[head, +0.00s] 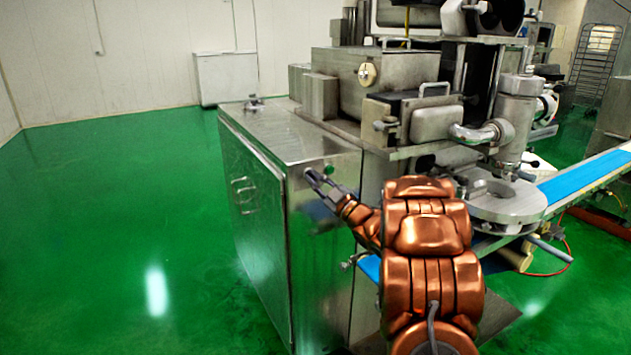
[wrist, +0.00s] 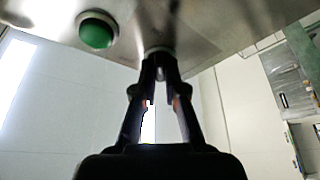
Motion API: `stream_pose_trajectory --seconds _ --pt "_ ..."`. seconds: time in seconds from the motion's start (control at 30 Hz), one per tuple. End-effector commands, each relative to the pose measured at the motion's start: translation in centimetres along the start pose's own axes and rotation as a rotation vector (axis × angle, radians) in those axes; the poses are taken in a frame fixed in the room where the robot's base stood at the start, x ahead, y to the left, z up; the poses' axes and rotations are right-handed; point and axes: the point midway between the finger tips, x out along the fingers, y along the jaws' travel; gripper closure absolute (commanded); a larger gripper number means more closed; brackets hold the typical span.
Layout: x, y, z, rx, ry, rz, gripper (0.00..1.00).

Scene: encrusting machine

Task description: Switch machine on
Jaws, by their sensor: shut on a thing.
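The machine's steel cabinet (head: 322,235) stands in the middle of the head view. My gripper (head: 315,177) reaches the upper part of its narrow front panel. In the wrist view, my gripper (wrist: 160,60) has its fingertips close together on a small knob (wrist: 157,49) on the steel panel (wrist: 195,30). The fingers hide most of the knob, so its turn position cannot be told. A round green button (wrist: 97,31) with a pale rim sits on the same panel, left of the fingers and apart from them.
The encrusting machine's upper housing (head: 370,75) and round steel plate (head: 500,203) are behind and right of my arm. A blue conveyor belt (head: 585,178) runs off to the right. The green floor (head: 130,210) at left is clear.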

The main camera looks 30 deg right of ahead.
Motion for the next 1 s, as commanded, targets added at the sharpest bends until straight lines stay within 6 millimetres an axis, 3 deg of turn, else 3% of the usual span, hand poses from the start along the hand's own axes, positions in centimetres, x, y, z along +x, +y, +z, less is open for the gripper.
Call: stream_pose_trajectory --seconds 0.27,0.3,0.53,0.87,1.0 --pt "0.0 -0.1 0.1 0.002 -0.001 -0.001 1.00" --pt "0.0 -0.1 0.1 0.002 -0.001 -0.001 0.89" --pt "0.0 -0.1 0.0 0.001 -0.001 -0.001 0.65" --pt "-0.2 0.0 0.1 0.001 -0.001 0.000 0.65" --pt "-1.3 0.1 0.1 -0.001 -0.004 0.001 0.65"
